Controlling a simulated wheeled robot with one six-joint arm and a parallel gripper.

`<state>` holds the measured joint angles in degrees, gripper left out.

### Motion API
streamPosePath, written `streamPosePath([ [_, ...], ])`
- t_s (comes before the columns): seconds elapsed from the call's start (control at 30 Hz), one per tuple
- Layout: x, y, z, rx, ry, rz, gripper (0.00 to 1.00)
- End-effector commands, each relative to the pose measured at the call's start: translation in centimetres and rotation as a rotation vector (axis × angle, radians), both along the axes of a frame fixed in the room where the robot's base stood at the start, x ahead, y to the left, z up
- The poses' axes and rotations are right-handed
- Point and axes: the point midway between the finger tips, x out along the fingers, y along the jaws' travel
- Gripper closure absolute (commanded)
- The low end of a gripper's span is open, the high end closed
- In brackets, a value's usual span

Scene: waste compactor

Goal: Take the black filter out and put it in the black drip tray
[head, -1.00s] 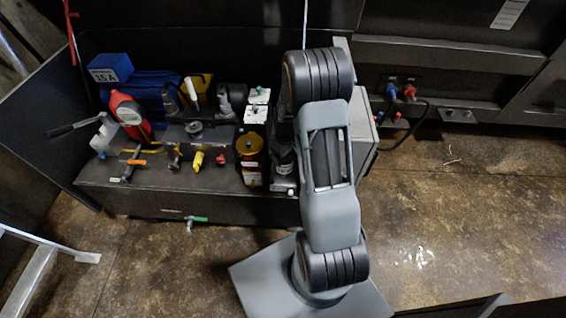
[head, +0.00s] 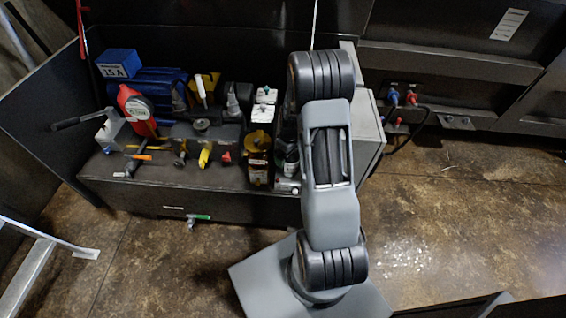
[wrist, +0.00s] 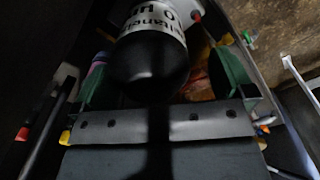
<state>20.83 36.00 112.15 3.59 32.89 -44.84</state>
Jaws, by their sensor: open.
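In the wrist view a black, round-ended cylinder with a white lettered band (wrist: 148,62) lies between the two green-padded fingers of my gripper (wrist: 165,78); it looks like the black filter. The fingers are spread, one on each side, with dark gaps beside the cylinder, so the gripper is open around or just behind it. I cannot tell its exact depth. In the head view my arm hides the gripper and the filter. I cannot pick out the black drip tray with certainty in either view.
A dark cabinet (head: 150,198) holds a blue motor (head: 150,88), a red can (head: 133,108), an amber bottle (head: 257,160) and several yellow- and red-handled fittings, close left of my arm. A green-handled drain valve (head: 197,217) sticks out in front. The floor right of my arm is clear.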

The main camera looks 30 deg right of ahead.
Motion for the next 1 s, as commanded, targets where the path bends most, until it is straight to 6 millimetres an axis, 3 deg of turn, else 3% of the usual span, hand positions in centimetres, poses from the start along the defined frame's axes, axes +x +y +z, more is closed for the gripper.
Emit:
streamPosePath([
  [0.03, 0.2, -1.5, 0.5, -0.021, -0.007, 0.127, 0.00],
  [0.27, 0.2, -3.0, 0.1, -0.004, -0.012, 0.026, 0.00],
  [0.43, 0.2, -4.0, -0.2, 0.004, -0.013, -0.160, 0.00],
  [1.0, 0.8, -3.2, -0.1, -0.006, -0.020, -0.733, 0.00],
])
